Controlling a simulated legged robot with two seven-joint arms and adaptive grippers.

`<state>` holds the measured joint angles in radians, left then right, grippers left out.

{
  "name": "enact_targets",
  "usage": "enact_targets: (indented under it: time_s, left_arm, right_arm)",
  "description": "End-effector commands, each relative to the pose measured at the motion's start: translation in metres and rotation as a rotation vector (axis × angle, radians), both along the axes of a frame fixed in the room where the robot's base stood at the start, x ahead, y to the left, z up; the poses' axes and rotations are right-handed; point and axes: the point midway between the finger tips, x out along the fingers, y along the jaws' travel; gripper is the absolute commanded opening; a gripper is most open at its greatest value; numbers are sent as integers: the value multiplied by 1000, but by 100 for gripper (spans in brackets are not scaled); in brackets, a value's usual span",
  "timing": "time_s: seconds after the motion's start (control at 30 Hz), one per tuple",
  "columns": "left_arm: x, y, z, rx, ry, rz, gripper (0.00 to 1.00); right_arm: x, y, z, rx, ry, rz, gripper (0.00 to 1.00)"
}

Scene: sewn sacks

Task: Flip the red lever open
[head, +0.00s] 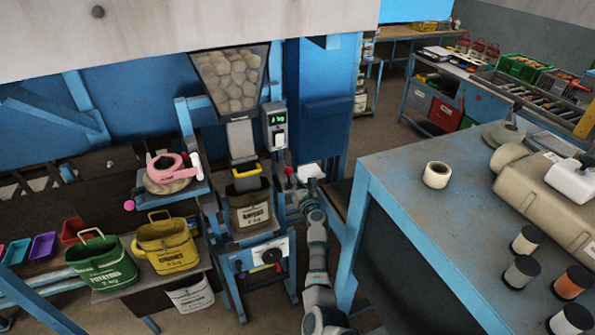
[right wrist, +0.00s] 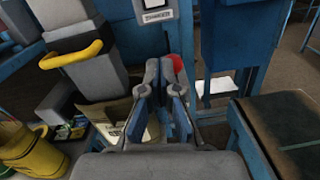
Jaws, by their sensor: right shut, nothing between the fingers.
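The red lever's rounded end (head: 289,171) shows beside the blue frame, to the right of the bag filling chute in the head view. In the right wrist view the red end (right wrist: 175,64) shows partly behind my right gripper's fingertips (right wrist: 160,66). My right gripper (head: 297,190) is shut and empty, just below the red end in the head view. I cannot tell whether it touches the lever. Most of the lever is hidden by the fingers. My left gripper is not in view.
A chute with a yellow handle (right wrist: 72,56) stands left of the gripper, above a brown sack (head: 251,208). A digital display (head: 275,127) is above. A blue workbench (head: 415,215) stands close on the right.

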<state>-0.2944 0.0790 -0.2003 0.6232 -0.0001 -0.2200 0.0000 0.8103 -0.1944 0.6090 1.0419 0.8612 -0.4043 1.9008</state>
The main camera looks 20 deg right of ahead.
Motion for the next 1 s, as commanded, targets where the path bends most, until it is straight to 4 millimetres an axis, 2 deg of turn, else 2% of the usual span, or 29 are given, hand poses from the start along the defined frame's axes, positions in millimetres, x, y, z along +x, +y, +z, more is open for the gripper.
enact_targets:
  time_s: [0.03, 0.2, 0.4, 0.77, 0.87, 0.97, 1.0]
  left_arm:
    - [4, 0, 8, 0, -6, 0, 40]
    - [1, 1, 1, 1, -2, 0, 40]
    - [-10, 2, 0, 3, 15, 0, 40]
    - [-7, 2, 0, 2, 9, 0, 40]
    - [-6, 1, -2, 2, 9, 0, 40]
    - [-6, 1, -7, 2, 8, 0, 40]
    - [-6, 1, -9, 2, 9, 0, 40]
  right_arm:
    - [-5, 0, 11, 1, -3, -1, 0]
    - [-13, -1, 18, 2, -1, 1, 0]
    - [-15, -4, 20, 3, 4, -1, 0]
    - [-16, -1, 21, 1, 3, 0, 0]
    - [-17, 1, 7, -38, 24, 3, 0]
    - [-22, 9, -38, -168, 89, 20, 0]
    - [-27, 13, -64, -245, 126, 33, 0]
